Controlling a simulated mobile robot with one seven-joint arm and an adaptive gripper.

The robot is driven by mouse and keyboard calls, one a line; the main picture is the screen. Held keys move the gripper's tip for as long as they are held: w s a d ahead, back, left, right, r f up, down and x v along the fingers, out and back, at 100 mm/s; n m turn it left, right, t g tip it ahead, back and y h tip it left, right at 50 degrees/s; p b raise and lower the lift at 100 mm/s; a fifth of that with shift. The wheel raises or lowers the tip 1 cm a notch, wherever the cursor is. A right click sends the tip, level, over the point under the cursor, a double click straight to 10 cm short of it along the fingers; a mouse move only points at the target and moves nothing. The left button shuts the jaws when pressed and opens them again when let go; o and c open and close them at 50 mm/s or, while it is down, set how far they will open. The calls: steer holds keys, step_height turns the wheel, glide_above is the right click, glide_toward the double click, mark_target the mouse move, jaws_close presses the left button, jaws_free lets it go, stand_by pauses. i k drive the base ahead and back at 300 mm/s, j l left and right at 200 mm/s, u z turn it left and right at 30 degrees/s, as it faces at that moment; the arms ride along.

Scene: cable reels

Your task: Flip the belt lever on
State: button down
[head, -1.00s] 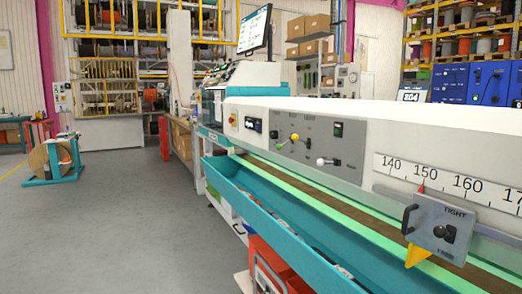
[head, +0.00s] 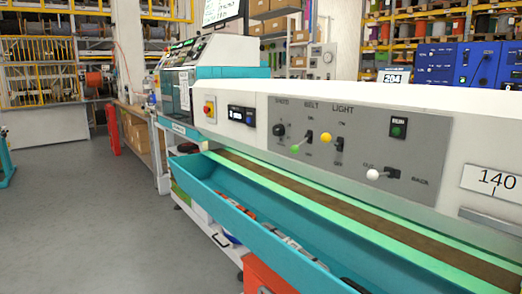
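The belt lever (head: 295,149) has a green knob and sits under the label BELT on the grey control panel (head: 432,135) of the long white machine. Its knob hangs low, below its dark base, toward the lower mark, which seems to read OFF. Beside it on the right is the light lever (head: 326,138) with a yellow knob, under the label LIGHT, tilted up toward ON. My gripper is not in view.
The panel also holds a black speed dial (head: 279,130), a green RUN button (head: 397,131) and a white-knobbed lever (head: 372,174). A red stop button (head: 209,108) is further left. A teal trough (head: 255,215) runs along the machine's front. The grey floor (head: 85,215) at left is clear.

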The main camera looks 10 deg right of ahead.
mark_target(295, 149)
steer(key=i+j, duration=0.25)
steer(key=i, duration=0.2)
steer(key=i+j, duration=0.25)
steer(key=i, duration=0.15)
